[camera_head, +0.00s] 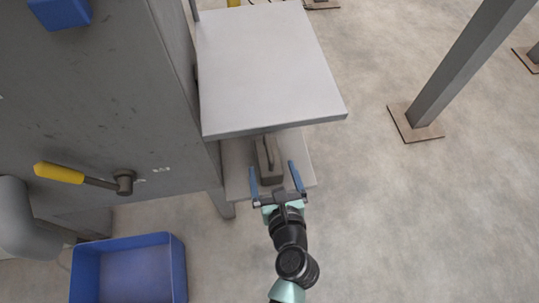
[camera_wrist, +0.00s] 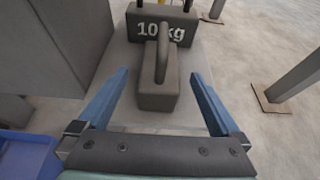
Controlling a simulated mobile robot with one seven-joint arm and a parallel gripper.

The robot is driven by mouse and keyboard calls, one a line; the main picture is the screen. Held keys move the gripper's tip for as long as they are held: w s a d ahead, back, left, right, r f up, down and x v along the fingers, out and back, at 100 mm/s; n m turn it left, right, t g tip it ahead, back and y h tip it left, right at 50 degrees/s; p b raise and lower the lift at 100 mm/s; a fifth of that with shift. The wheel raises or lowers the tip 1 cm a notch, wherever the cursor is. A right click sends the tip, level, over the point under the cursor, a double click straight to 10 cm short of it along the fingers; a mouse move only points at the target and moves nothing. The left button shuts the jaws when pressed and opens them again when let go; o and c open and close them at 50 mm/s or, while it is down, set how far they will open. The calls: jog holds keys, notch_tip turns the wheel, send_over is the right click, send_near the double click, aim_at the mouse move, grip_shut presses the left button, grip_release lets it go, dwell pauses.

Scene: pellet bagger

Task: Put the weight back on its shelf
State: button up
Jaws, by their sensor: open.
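A dark grey weight (camera_head: 270,172) with a bar handle on top stands upright on the lower grey shelf (camera_head: 236,168). It also shows in the wrist view (camera_wrist: 158,97), at the middle. My gripper (camera_head: 273,167) is open, with its blue fingers reaching over the shelf, one on each side of this weight. In the wrist view gaps show between the weight and both fingers. Behind it stands a larger weight (camera_wrist: 178,27) marked "10 kg". In the head view the upper plate hides the back of the lower shelf.
The upper grey plate (camera_head: 265,65) overhangs the lower shelf. The grey machine body (camera_head: 100,110) with a yellow-handled lever (camera_head: 60,173) stands at left. A blue bin (camera_head: 130,270) is on the floor at lower left. A grey post (camera_head: 465,70) stands at right, with clear floor between.

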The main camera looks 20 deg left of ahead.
jog(key=p+v, duration=0.1)
jog(key=v, duration=0.5)
jog(key=shift+s+d, duration=0.1)
dwell(0.4)
